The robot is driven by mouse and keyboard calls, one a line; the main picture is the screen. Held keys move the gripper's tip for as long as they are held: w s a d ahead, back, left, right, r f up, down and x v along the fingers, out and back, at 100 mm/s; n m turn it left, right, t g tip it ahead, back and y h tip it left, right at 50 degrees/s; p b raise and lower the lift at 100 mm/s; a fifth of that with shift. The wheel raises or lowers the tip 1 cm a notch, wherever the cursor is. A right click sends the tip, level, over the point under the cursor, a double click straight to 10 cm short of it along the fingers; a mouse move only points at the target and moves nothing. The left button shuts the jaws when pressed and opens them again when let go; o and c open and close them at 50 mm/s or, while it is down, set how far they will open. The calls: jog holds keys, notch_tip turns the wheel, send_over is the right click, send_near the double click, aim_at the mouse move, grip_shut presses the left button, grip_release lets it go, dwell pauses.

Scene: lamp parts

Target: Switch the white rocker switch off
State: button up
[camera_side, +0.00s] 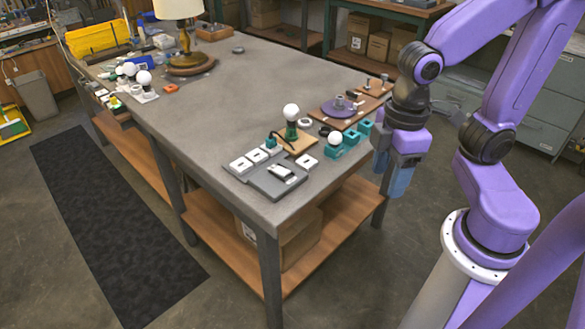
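A row of white square switch-like pieces (256,155) lies along the back of a grey tray (262,184) at the near corner of the table. A longer white piece with dark edges (281,172) sits on the tray. My gripper (394,185) points down beyond the table's right edge, well to the right of these pieces and touching none. Its blue fingers overlap, so their opening is unclear.
A bulb (291,111) stands on a green holder on a wooden board just behind the tray. Another bulb (336,138) sits in a teal holder between the tray and my gripper. A brown board (345,110) with parts lies behind. The table's middle (230,95) is clear.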

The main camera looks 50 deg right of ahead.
jog(key=w+a+r+m, duration=0.1)
jog(key=w+a+m, duration=0.25)
jog(key=w, duration=0.75)
jog(key=m, duration=0.8)
send_over(275, 167)
notch_tip(275, 167, down, 3)
jog(key=f, duration=1.7)
jog(key=shift+s+a+f, duration=0.15)
jog(key=shift+s+a, duration=0.25)
